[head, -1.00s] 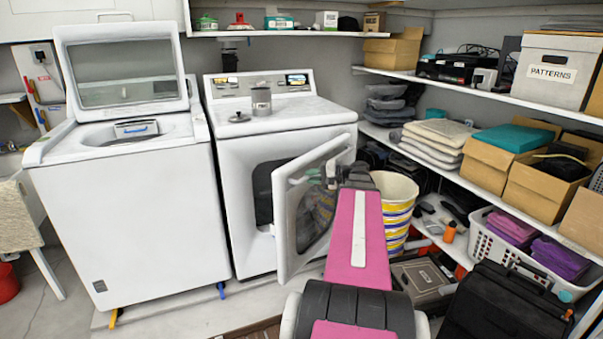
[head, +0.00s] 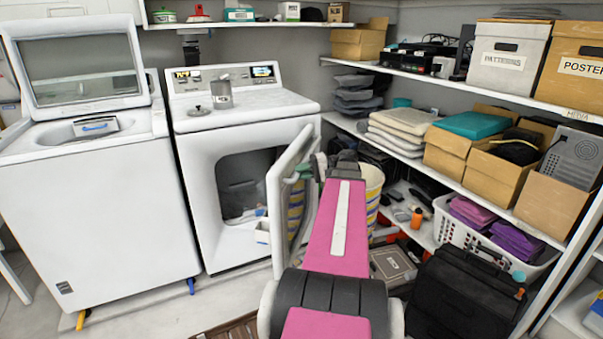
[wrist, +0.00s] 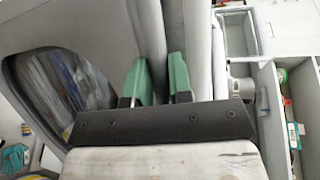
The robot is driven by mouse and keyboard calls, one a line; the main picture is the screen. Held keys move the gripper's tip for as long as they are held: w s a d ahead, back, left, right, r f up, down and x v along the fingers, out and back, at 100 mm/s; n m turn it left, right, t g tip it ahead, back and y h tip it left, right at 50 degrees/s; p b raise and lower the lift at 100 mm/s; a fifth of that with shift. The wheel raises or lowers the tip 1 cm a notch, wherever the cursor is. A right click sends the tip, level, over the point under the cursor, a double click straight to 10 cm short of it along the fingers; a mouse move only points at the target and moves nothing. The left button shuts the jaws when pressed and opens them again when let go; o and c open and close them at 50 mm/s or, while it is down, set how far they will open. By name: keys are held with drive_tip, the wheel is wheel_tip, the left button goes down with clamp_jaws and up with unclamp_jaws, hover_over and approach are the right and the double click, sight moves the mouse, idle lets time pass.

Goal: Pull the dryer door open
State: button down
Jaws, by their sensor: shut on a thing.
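The white dryer (head: 245,125) stands right of the washer in the head view. Its front door (head: 277,205) is swung well out on the right, and the dark drum opening (head: 240,190) shows. My gripper (head: 306,172) is at the upper part of the door, partly hidden behind the door and my wrist. In the wrist view the green fingertips (wrist: 157,78) close from both sides on a pale edge of the door. The door's window (wrist: 62,85) shows at the left there.
The washer (head: 100,200) stands left with its lid up. A striped bucket (head: 371,195) is just beyond my arm. Right are shelves with boxes, a white laundry basket (head: 450,228) and a black bag (head: 460,300). Some floor is clear before the dryer.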

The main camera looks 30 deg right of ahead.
drive_tip(key=c, duration=1.1)
unclamp_jaws()
drive_tip(key=shift+f, duration=0.2)
drive_tip(key=shift+o, duration=0.2)
